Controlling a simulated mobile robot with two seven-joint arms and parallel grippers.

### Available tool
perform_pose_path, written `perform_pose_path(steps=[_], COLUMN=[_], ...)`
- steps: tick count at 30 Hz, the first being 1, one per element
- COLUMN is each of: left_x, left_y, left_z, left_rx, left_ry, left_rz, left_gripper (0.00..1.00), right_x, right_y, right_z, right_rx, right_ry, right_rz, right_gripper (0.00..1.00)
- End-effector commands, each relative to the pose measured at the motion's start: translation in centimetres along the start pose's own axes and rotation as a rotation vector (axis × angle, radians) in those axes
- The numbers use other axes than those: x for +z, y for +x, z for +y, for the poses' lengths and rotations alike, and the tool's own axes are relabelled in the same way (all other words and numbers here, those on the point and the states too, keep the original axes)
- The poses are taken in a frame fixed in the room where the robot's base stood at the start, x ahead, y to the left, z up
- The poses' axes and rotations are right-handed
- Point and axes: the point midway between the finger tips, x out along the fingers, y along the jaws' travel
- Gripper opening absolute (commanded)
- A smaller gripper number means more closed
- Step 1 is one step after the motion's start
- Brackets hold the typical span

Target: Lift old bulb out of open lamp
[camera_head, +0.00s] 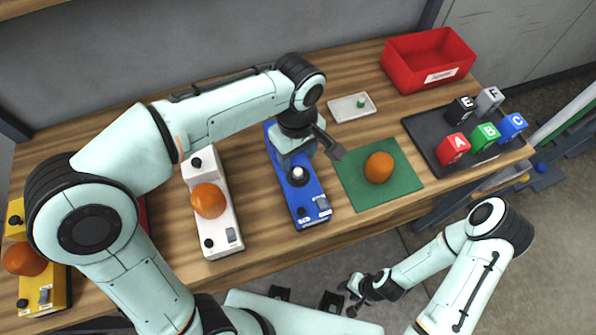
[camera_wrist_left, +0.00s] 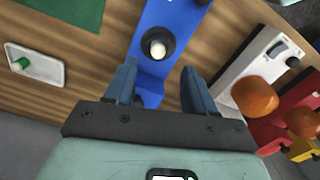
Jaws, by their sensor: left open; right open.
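The open blue lamp (camera_head: 309,205) lies on the wooden bench. A small white bulb (camera_head: 298,174) sits in its dark round socket. In the left wrist view the bulb (camera_wrist_left: 157,49) shows beyond my fingertips, roughly between their lines. My left gripper (camera_head: 291,160) is open and empty above the blue lamp (camera_wrist_left: 150,90), its fingers (camera_wrist_left: 160,75) apart and not around the bulb. An orange dome (camera_head: 379,167) rests on the green mat (camera_head: 400,192). My right gripper (camera_head: 356,297) is open and empty, off the bench's front edge.
A white tray (camera_head: 341,108) holds a small green-based piece (camera_head: 360,102). A red bin (camera_head: 425,65) stands at the back right. Lettered cubes sit on a dark tray (camera_head: 432,141) at right. Left of the blue lamp are white (camera_head: 217,236) and yellow (camera_head: 42,282) lamps with orange domes.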

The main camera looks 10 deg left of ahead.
Motion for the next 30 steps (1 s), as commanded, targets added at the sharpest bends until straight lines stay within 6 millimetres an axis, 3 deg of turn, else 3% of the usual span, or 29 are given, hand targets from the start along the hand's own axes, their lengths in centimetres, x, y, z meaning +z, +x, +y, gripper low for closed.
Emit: perform_pose_path(steps=[5, 13, 22, 23, 27, 28, 30], left_x=[0.0, 0.0, 0.0, 0.0, 0.0, 0.0, 0.0], left_y=[1.2, 5.1, 5.7, 5.7, 5.7, 5.7, 5.7], left_z=[0.0, 0.1, 0.2, 0.2, 0.2, 0.2, 0.2], left_rx=[-0.002, -0.001, 0.001, 0.001, 0.001, 0.001, 0.001], left_ry=[0.000, 0.001, 0.001, 0.001, 0.001, 0.001, 0.001], left_rz=[0.000, 0.000, 0.001, 0.001, 0.001, 0.001, 0.001], left_gripper=[0.54, 0.54, 0.54, 0.51, 0.06, 0.00, 0.00], right_x=[0.0, 0.1, 0.1, 0.1, 0.1, 0.1, 0.1], right_y=[0.1, 0.5, 0.5, 0.5, 0.5, 0.5, 0.5], right_z=[0.0, 0.2, 0.2, 0.2, 0.2, 0.2, 0.2], right_rx=[0.000, 0.001, 0.001, 0.001, 0.001, 0.001, 0.001], right_ry=[0.000, 0.000, 0.000, 0.000, 0.000, 0.000, 0.000], right_rz=[0.000, -0.002, -0.002, -0.002, -0.002, -0.002, -0.002], right_gripper=[0.43, 0.43, 0.43, 0.43, 0.43, 0.43, 0.43])
